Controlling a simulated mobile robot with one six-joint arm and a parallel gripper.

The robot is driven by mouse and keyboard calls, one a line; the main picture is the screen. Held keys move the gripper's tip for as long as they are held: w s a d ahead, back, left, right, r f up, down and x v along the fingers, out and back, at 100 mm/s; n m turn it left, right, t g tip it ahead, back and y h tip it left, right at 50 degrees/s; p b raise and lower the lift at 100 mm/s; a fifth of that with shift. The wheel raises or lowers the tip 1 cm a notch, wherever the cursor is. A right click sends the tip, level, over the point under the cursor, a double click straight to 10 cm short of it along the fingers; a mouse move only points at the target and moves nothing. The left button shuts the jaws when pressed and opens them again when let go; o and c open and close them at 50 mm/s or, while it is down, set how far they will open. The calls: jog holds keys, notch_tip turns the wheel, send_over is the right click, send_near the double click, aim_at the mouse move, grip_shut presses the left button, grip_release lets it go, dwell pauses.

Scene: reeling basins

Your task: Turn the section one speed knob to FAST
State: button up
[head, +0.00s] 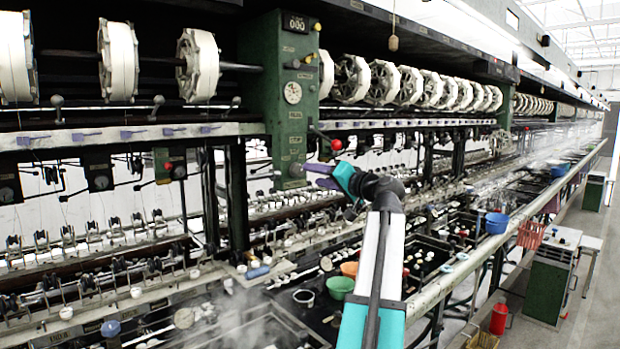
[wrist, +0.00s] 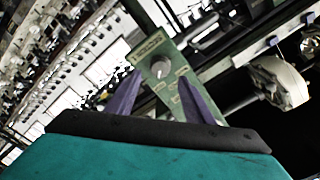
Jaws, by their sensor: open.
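The green control column (head: 262,105) stands left of centre in the head view. Low on its face is a grey round knob (head: 296,170). In the wrist view the knob (wrist: 160,69) sits on a green panel (wrist: 152,47) with small label plates around it; their wording is too small to read. My gripper (head: 308,176) has purple fingers and is at the column's lower front, close to the knob. In the wrist view my gripper (wrist: 160,80) is open, with the knob showing between its fingertips. I cannot tell whether a finger touches it.
A red ball-ended lever (head: 336,144) sticks out just above my gripper. A round dial (head: 292,92) and a counter (head: 295,23) are higher on the column. White reels (head: 385,83) run along the top. Steaming basins with a green bowl (head: 340,286) lie below my arm.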

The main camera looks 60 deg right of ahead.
jog(key=b+v, duration=0.1)
jog(key=v, duration=0.6)
jog(key=shift+s, duration=0.3)
jog(key=shift+a, duration=0.1)
